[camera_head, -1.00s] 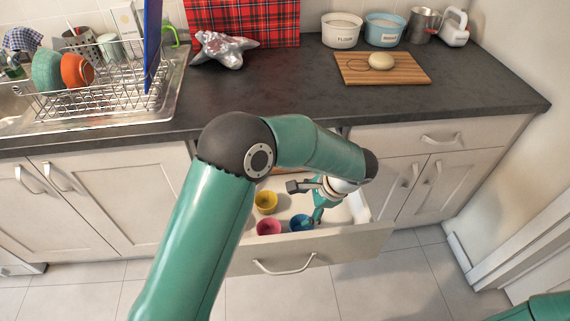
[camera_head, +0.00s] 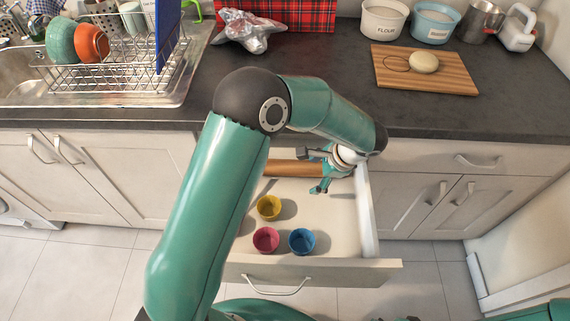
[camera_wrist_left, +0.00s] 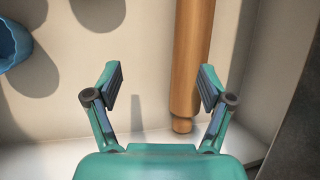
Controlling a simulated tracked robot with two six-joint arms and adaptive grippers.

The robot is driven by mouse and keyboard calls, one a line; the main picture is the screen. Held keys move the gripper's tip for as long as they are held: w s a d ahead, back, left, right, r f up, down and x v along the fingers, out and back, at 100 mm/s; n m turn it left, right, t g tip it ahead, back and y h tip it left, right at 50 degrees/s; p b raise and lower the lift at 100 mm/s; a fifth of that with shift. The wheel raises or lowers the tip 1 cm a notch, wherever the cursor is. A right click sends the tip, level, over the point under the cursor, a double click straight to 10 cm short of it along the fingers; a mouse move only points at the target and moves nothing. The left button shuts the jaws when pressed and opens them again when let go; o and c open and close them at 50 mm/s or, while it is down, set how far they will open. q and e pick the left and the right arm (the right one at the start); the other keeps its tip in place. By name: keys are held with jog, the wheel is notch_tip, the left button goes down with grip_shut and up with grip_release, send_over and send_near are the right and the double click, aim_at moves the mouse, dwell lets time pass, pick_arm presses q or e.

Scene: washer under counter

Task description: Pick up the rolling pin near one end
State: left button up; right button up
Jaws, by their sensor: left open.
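The wooden rolling pin (camera_head: 292,168) lies at the back of the open drawer, partly hidden by my left arm in the head view. In the left wrist view the rolling pin (camera_wrist_left: 187,60) runs up the picture, with its narrower handle end (camera_wrist_left: 182,125) at the bottom. My left gripper (camera_head: 321,188) is over the drawer near the pin's right end. In the wrist view the left gripper (camera_wrist_left: 160,85) is open and empty, and the pin's end shows between its fingers, closer to the right finger. My right gripper is not seen.
The open drawer (camera_head: 335,215) also holds a yellow cup (camera_head: 268,207), a pink cup (camera_head: 265,240) and a blue cup (camera_head: 301,241). The dark counter (camera_head: 330,95) overhangs the drawer's back.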

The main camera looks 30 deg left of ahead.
aim_at(286, 164)
pick_arm(q)
jog(key=a, duration=0.4)
jog(key=a+p, duration=0.1)
jog(key=a, duration=0.2)
jog(key=shift+w+a, duration=0.2)
jog(key=shift+a, duration=0.2)
jog(key=shift+p+x, duration=0.35)
jog(key=shift+x, duration=2.2)
jog(key=shift+c, duration=0.3)
grip_shut()
